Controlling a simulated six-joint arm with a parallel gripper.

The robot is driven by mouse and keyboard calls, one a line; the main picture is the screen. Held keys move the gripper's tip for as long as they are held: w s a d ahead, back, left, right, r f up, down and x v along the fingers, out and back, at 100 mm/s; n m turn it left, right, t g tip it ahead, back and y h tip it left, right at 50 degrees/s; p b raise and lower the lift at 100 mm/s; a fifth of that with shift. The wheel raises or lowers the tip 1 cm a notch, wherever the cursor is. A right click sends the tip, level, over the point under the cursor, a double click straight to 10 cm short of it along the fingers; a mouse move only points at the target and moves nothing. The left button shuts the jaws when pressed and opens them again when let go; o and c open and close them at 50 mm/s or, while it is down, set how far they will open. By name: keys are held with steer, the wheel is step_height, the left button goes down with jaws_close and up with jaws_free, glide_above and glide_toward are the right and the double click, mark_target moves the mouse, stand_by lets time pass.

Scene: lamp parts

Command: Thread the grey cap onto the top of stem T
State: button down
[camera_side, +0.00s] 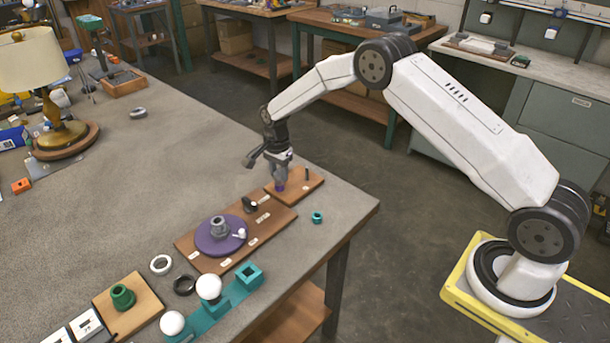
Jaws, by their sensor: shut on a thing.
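My gripper (281,181) points down over the small wooden board (314,181) at the right end of the bench. It is shut on a small part at its fingertips. A purple piece (281,187) shows right at the tips; I cannot tell whether it is held or stands on the board under the jaws. A short dark peg (307,173) stands upright on the same board. A grey round part (218,225) stands on a purple disc (208,243) on the longer board. I cannot make out which part is the grey cap or stem T; the labels are too small.
The longer wooden board (187,246) carries a black part (249,204). A teal piece (317,217) lies near the bench's right edge. White balls on a teal holder (231,297), loose rings (161,264) and a green part (122,297) lie in front. The bench's middle is clear.

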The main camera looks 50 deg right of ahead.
mark_target(279, 172)
steer(key=shift+s+f, duration=0.25)
steer(key=shift+f, duration=0.05)
steer(key=shift+m, duration=0.6)
steer(key=shift+c, duration=1.2)
jaws_free()
steer(key=shift+w, duration=0.1)
steer(key=shift+r, duration=0.15)
steer(key=shift+w, duration=0.1)
steer(key=shift+r, duration=3.9)
